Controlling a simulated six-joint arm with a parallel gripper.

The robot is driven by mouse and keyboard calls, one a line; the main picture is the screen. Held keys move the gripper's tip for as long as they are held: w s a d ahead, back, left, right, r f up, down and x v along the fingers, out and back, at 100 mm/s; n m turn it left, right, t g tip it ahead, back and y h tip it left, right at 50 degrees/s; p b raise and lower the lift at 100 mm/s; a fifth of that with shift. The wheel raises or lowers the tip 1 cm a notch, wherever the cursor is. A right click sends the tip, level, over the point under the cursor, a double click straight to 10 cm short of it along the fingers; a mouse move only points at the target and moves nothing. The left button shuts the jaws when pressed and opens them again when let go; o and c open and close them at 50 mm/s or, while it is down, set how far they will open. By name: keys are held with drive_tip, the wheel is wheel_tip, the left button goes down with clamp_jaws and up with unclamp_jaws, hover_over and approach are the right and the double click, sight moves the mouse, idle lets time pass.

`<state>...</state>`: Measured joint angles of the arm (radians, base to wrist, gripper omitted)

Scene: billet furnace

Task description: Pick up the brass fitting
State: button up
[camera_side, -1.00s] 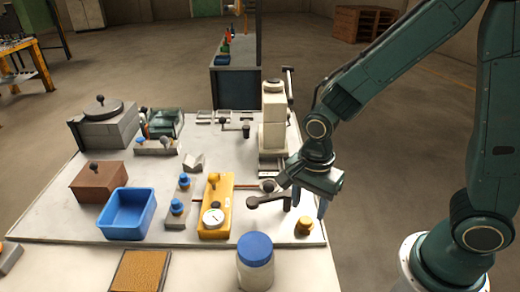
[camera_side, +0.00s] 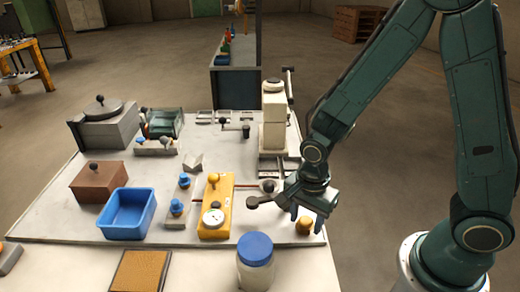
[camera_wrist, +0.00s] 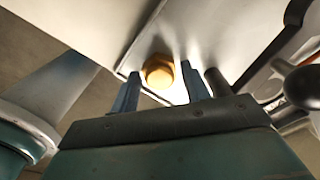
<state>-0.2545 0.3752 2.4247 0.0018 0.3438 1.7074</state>
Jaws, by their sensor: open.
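The brass fitting (camera_side: 305,226) is a small golden piece standing on the white worktop near its right front corner. In the wrist view the brass fitting (camera_wrist: 159,72) shows beyond and between my two blue fingertips. My gripper (camera_side: 306,214) is open and empty, close above and beside the fitting in the side view. In the wrist view my gripper (camera_wrist: 160,90) has a finger to each side of the fitting's line. I cannot tell whether either finger touches it.
A dark lever with a round knob (camera_side: 254,202) stands just left of my gripper. A yellow fixture with a dial (camera_side: 214,216), a blue bin (camera_side: 128,212) and a blue-lidded jar (camera_side: 255,250) are farther left and in front. The worktop's right edge is close to the fitting.

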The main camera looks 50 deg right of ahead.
sight(306, 220)
drive_tip(key=shift+f, duration=0.2)
idle(0.4)
drive_tip(key=c, duration=0.9)
drive_tip(key=shift+r, duration=0.15)
wheel_tip(306, 220, up, 20)
drive_tip(key=shift+f, duration=0.1)
idle(0.6)
